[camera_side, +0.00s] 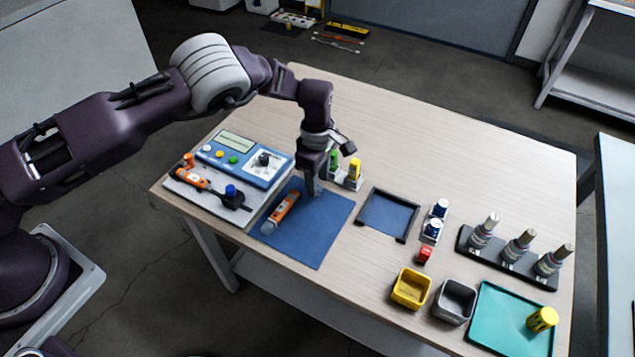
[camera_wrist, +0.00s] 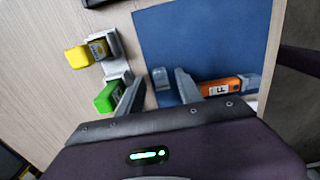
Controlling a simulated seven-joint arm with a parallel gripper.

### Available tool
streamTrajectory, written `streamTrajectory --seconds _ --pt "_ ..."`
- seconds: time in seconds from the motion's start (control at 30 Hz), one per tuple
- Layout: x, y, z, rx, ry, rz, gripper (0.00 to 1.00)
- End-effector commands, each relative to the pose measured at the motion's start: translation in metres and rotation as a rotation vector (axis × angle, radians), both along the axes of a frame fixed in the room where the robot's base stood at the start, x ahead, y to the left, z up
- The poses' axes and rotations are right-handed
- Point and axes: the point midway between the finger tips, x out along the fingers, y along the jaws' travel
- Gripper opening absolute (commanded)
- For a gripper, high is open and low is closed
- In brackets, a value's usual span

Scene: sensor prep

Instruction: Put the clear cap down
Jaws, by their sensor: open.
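The clear cap (camera_wrist: 160,77) looks like a small translucent grey piece at the blue mat (camera_wrist: 205,35) in the wrist view. It is between my two fingertips, near the mat's edge; I cannot tell whether the fingers touch it. My gripper (camera_wrist: 158,80) is open, one finger on each side of the cap. An orange sensor (camera_side: 283,210) with a grey end lies on the mat, left of my gripper.
A holder with green (camera_side: 334,160) and yellow (camera_side: 354,169) pieces stands close behind my gripper. A blue meter (camera_side: 245,158) is to the left. A dark-rimmed tray (camera_side: 374,192), yellow bin (camera_side: 411,289), grey bin (camera_side: 455,301) and teal tray (camera_side: 495,335) are to the right.

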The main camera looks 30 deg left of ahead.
Motion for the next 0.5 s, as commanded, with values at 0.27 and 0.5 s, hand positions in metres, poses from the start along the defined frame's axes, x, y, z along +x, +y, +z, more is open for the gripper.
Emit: streamTrajectory --seconds 0.27,0.5 --pt "0.001 -0.001 0.076 -0.002 -0.004 0.001 0.42" --pt "0.0 0.0 0.105 0.0 -0.001 0.0 0.42"
